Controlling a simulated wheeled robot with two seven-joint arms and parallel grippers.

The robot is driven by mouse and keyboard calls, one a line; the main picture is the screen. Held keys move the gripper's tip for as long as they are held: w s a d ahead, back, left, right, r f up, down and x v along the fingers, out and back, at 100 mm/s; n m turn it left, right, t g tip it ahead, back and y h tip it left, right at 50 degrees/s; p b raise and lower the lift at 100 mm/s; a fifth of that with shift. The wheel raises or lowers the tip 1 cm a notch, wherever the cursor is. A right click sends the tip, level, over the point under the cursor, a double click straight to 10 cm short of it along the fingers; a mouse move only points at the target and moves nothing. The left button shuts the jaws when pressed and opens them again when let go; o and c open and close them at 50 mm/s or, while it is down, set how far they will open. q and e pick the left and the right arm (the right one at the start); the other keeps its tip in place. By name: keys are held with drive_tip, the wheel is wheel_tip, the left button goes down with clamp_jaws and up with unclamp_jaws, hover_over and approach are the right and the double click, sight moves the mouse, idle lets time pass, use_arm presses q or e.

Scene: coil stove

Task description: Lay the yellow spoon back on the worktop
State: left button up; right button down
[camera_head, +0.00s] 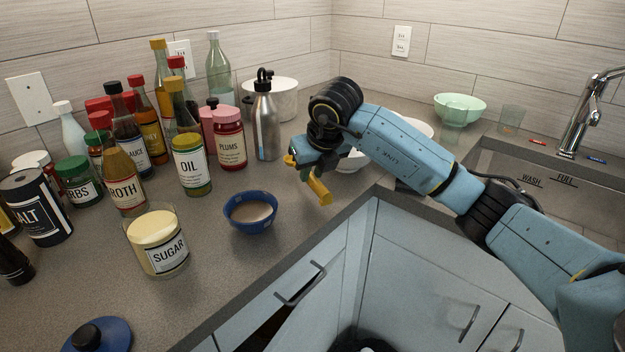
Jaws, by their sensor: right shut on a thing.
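My right gripper (306,172) reaches in from the right and hangs above the worktop (315,225) near its inner corner. It is shut on the yellow spoon (319,188). One yellow end points down toward the front, and a small yellow part shows on the left side of the gripper. The rest of the spoon is hidden by the gripper. The spoon looks a little above the worktop, but the exact gap is hard to tell. My left gripper is not in view.
A blue bowl (236,222) with pale contents stands left of the gripper. A white bowl is partly hidden behind my arm. Bare worktop lies between blue bowl and gripper.

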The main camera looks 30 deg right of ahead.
wheel_tip(320, 180, down, 2)
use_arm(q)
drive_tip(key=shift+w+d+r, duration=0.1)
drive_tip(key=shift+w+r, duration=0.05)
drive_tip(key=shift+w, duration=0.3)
use_arm(e)
drive_tip(key=shift+f, duration=0.1)
drive_tip(key=c, duration=1.3)
unclamp_jaws()
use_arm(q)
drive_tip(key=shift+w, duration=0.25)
use_arm(e)
drive_tip(key=shift+o, duration=0.2)
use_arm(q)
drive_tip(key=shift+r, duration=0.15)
use_arm(e)
drive_tip(key=shift+s+r, duration=0.1)
drive_tip(key=shift+r, duration=0.35)
use_arm(q)
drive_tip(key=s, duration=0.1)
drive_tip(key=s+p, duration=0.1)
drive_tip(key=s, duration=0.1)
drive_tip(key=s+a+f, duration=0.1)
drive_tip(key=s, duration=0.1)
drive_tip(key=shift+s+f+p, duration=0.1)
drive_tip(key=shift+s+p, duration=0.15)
drive_tip(key=shift+p, duration=0.05)
use_arm(e)
drive_tip(key=v, duration=1.1)
drive_tip(key=shift+r, duration=0.2)
